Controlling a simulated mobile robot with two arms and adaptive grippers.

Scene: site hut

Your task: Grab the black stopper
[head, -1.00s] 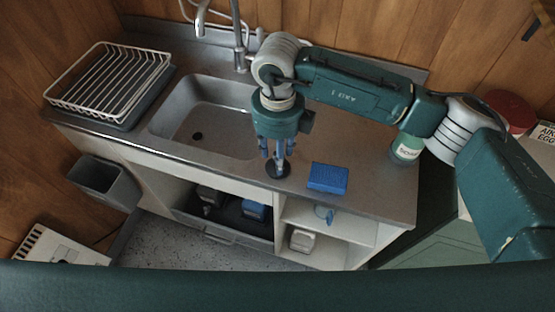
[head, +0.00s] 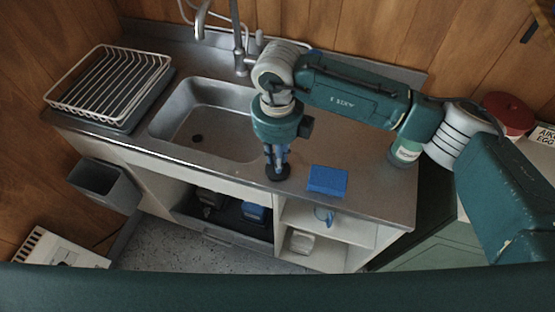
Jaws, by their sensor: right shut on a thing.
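The black stopper (head: 278,173) is a dark round disc on the steel counter, between the sink and the blue sponge. My right gripper (head: 277,164) points down over it with its fingers closed together at the stopper's middle. The fingers are shut on the stopper and hide its upper middle part. The stopper appears to be still at counter level. My left gripper is not in view.
The sink (head: 205,120) with its tap lies left of the gripper. A blue sponge (head: 327,180) lies close on the right. The counter's front edge is near.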

